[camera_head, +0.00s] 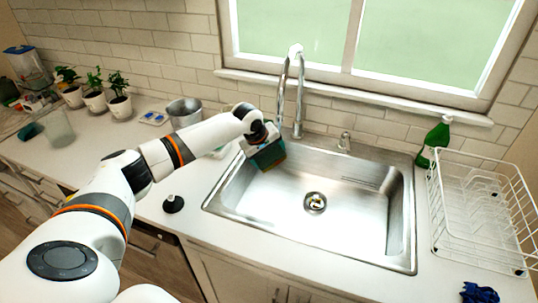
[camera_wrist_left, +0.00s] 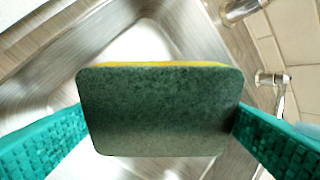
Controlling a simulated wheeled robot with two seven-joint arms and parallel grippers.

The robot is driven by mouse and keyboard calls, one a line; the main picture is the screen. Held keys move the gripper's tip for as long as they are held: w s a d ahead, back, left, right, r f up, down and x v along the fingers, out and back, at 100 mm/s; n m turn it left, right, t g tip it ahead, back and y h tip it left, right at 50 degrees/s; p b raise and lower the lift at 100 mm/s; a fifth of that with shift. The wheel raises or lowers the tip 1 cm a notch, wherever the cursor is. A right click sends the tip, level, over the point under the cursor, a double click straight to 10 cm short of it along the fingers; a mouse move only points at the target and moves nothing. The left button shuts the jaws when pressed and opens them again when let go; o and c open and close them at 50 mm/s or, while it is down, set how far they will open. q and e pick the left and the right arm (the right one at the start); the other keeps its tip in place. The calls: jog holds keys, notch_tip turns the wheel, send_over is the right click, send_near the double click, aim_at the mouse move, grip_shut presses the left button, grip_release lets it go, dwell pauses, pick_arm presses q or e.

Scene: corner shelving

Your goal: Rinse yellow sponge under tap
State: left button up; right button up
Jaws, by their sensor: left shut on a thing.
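My left gripper (camera_head: 266,155) is at the left rear of the steel sink (camera_head: 350,215), left of and below the tap (camera_head: 300,85). In the left wrist view its teal fingers (camera_wrist_left: 162,118) are shut on the sponge (camera_wrist_left: 160,108), one on each side. The sponge's dark green scouring face fills the middle of that view, with a thin yellow edge along its top. In the head view the wrist and fingers hide most of the sponge. No water stream shows at the tap. My right gripper is not in view.
The drain (camera_head: 315,202) is in the basin floor. A white dish rack (camera_head: 485,215) and green bottle (camera_head: 436,140) stand right of the sink. A metal pot (camera_head: 184,112) and potted plants (camera_head: 119,105) are at left. A dark blue cloth (camera_head: 479,293) lies front right.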

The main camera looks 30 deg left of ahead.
aim_at(263, 169)
pick_arm(q)
jog(key=shift+s+d+r+p, duration=0.1)
jog(key=shift+s+d+p, duration=0.05)
jog(key=shift+s+p, duration=1.2)
jog(key=shift+s+d+r+p, duration=0.1)
jog(key=shift+s+d+p, duration=0.05)
jog(key=shift+s+p, duration=1.2)
jog(key=shift+s+d+f+p, duration=0.1)
jog(key=shift+s+p, duration=0.4)
jog(key=shift+s, duration=0.1)
jog(key=shift+s+d+f+p, duration=0.1)
jog(key=shift+s+p, duration=0.35)
jog(key=shift+s, duration=0.15)
jog(key=shift+r, duration=0.1)
jog(key=s+r+p, duration=0.2)
jog(key=s+r, duration=0.2)
jog(key=s, duration=0.1)
jog(key=shift+d, duration=0.35)
